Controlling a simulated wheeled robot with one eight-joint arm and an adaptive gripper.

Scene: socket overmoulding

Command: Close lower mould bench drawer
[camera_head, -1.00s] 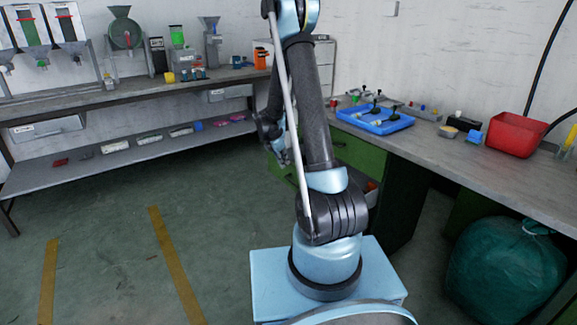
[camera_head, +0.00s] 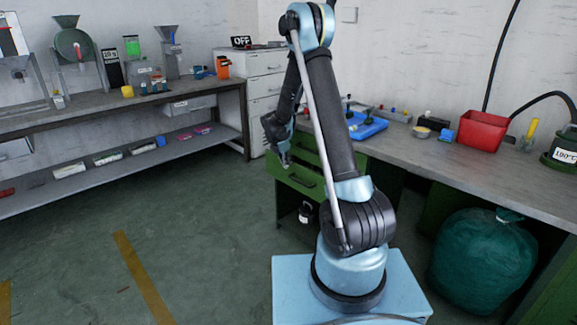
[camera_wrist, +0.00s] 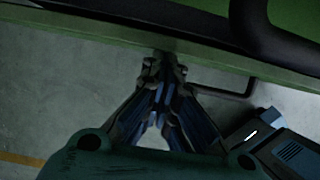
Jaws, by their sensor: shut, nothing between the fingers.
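The green mould bench (camera_head: 345,153) stands behind my arm in the head view. Its lower drawer (camera_head: 298,179) shows a green front with a dark handle and seems to stick out; my arm hides part of it. My gripper (camera_head: 284,163) is at the left end of the drawers, partly hidden in dark links. In the wrist view my gripper (camera_wrist: 163,62) is shut and empty, its fingertips at a green drawer edge (camera_wrist: 110,38). Contact is not clear. A dark handle (camera_wrist: 232,94) shows just right of the fingertips.
A blue tray (camera_head: 368,129) and a red bin (camera_head: 483,131) stand on the bench top. A green bag (camera_head: 485,262) is on the floor at right. A white drawer cabinet (camera_head: 262,82) stands behind. The floor at left is clear.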

